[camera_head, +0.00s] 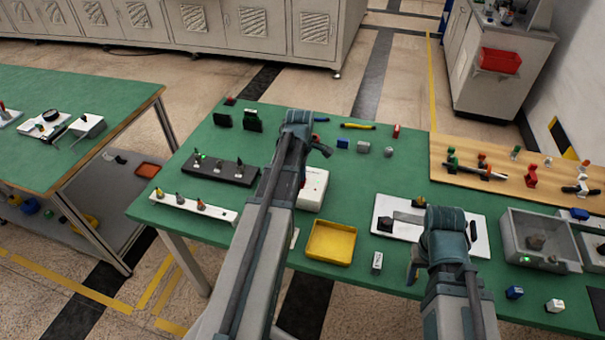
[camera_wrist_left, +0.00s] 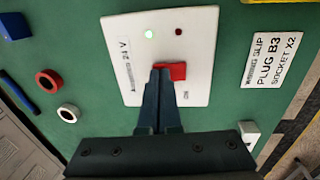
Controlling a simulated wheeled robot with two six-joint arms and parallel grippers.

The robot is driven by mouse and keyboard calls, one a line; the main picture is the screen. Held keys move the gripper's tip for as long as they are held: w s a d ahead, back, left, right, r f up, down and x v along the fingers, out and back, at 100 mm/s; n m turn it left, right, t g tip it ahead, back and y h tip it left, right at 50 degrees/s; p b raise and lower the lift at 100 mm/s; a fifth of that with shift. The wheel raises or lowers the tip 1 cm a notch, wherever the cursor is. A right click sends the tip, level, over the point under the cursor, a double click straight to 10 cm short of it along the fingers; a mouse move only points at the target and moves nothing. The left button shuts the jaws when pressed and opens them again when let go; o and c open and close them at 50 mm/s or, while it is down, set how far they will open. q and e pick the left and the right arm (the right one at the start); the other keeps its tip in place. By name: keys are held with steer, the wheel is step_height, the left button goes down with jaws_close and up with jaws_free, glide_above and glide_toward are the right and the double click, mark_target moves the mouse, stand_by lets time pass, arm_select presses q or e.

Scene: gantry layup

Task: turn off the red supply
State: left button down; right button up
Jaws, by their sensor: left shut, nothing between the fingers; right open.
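A white supply box (camera_head: 313,188) stands on the green table, partly hidden by my left arm in the head view. In the left wrist view its white face (camera_wrist_left: 190,42) carries a red switch (camera_wrist_left: 178,71), a lit green lamp (camera_wrist_left: 149,33) and a dark red lamp (camera_wrist_left: 178,32). My left gripper (camera_wrist_left: 162,72) is shut and empty, its fingertips over the left part of the red switch. I cannot tell whether they touch it. In the head view my left gripper (camera_head: 322,150) is mostly hidden. My right gripper (camera_head: 443,250) is open over the table at the right.
A yellow tray (camera_head: 331,242) lies in front of the box. A grey bin (camera_head: 508,240) and a wooden board (camera_head: 440,150) are at the right. A label (camera_wrist_left: 271,60) lies beside the box.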

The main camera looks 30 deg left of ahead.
arm_select(q)
steer(key=shift+s+f, duration=0.1)
stand_by(0.3)
steer(key=shift+s+d, duration=0.2)
steer(key=shift+s, duration=0.5)
steer(key=shift+r, duration=0.2)
steer(key=shift+r+p, duration=0.85)
steer(key=shift+p, duration=0.2)
step_height(320, 180, up, 12)
steer(key=s+p, duration=0.1)
steer(key=p, duration=1.1)
steer(key=shift+s+d, duration=0.2)
steer(key=shift+s, duration=0.05)
